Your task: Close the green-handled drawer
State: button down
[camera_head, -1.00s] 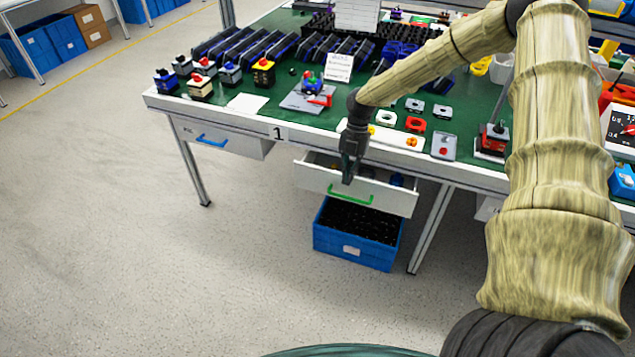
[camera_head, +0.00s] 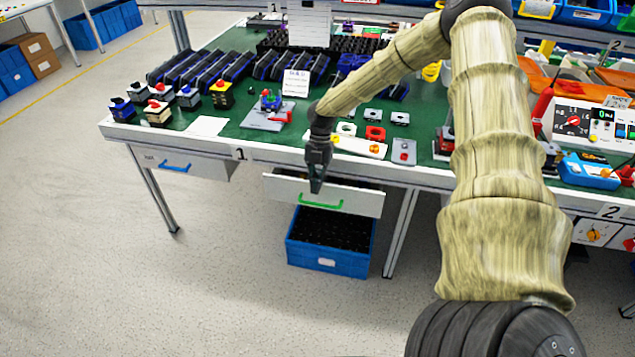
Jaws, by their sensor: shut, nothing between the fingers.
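The green-handled drawer (camera_head: 355,201) hangs under the workbench and stands partly out, with only a thin strip of its inside showing. Its green handle (camera_head: 321,203) is on the white front panel. My gripper (camera_head: 316,188) points down in front of the drawer's front panel, just above the handle. Its fingers are shut and empty. It hides part of the panel; I cannot tell whether it touches it.
A blue crate (camera_head: 328,262) of dark parts stands on the floor below the drawer. A blue-handled drawer (camera_head: 190,165) is at the left. The green bench top (camera_head: 225,138) carries switches, trays and a multimeter.

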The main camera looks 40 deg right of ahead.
notch_tip(320, 180, up, 9)
jog(key=c, duration=2)
grip_release()
jog(key=shift+r, duration=0.15)
jog(key=o, duration=0.4)
jog(key=shift+c, duration=0.2)
jog(key=shift+o, duration=0.6)
jog(key=shift+a+f+m, duration=0.2)
jog(key=shift+a+m, duration=0.05)
jog(key=shift+m, duration=0.25)
jog(key=m+t+h+b, duration=0.2)
jog(key=m+t+h, duration=0.25)
jog(key=m, duration=1.25)
send_near(314, 203)
jog(key=shift+g, duration=0.35)
jog(key=shift+w+d+f, duration=0.2)
jog(key=shift+w+f, duration=0.05)
jog(key=shift+f, duration=1.05)
jog(key=shift+w+d+f, duration=0.2)
jog(key=shift+w+f, duration=0.05)
jog(key=shift+f, duration=1.05)
jog(key=shift+w+d+f, duration=0.2)
jog(key=shift+w+f, duration=0.05)
jog(key=shift+f, duration=1.05)
